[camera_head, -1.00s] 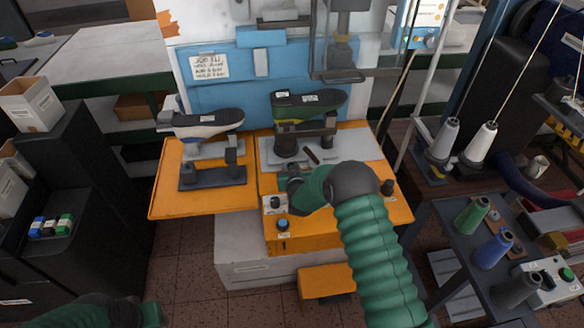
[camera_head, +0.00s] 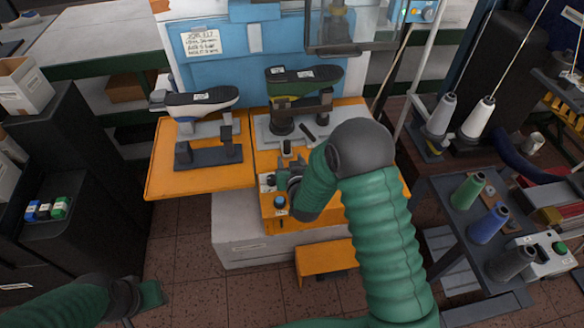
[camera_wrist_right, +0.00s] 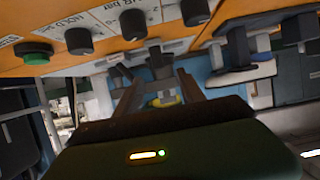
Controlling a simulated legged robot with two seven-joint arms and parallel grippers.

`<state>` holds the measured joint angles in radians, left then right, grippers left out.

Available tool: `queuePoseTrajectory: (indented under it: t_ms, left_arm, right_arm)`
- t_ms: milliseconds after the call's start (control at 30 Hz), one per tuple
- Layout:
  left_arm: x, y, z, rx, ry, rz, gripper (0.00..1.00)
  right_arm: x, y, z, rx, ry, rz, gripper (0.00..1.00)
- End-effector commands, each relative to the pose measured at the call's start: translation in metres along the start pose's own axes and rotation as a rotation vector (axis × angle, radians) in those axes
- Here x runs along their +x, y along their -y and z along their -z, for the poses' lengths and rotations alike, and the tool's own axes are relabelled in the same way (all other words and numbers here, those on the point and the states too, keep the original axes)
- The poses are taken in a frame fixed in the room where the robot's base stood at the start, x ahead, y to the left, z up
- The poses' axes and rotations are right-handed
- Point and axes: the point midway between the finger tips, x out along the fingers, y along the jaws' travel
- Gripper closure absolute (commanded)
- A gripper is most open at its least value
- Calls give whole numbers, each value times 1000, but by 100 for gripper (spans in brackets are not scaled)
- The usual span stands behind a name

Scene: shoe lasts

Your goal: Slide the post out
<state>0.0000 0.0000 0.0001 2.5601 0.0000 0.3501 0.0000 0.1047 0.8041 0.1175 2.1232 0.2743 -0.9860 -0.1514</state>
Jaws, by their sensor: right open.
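A green and black shoe last (camera_head: 305,82) sits on a dark stand on the grey plate (camera_head: 268,130), at the right of the orange table. A white and black last (camera_head: 200,102) sits on a dark stand (camera_head: 210,155) at the left. A short dark upright piece (camera_head: 287,147) stands just behind my right gripper (camera_head: 284,180); I cannot tell if it is the post. My right gripper is open above the table's front part; in the wrist view its fingers (camera_wrist_right: 158,90) are apart with nothing clearly between them. My left gripper (camera_head: 150,294) is low at the left, its jaws unclear.
A control panel with a blue button (camera_head: 280,202) is at the table's front; black knobs (camera_wrist_right: 133,25) and a green button (camera_wrist_right: 33,53) show close by in the wrist view. A dark bar (camera_head: 308,132) lies on the plate. A thread-cone cart (camera_head: 450,210) stands right.

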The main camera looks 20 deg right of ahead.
Motion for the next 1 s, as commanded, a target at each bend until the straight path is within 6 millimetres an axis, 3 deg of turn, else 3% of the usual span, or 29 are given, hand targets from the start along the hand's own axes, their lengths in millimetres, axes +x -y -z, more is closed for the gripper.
queuePoseTrajectory:
  t_ms: [100,233,833,933,1000]
  left_arm:
    - [3,0,-1,0,0,0,64]
    - [3,0,-1,0,0,0,64]
    - [3,0,-1,0,0,0,64]
    - [3,0,-1,0,0,0,64]
    - [3,0,-1,0,0,0,64]
  right_arm:
    - [-26,1,-1,-2,0,2,54]
    - [-41,1,0,-1,1,1,54]
    - [-51,6,-1,-5,53,28,54]
    - [-76,16,-10,-24,204,88,54]
    - [-108,21,-22,-51,354,133,54]
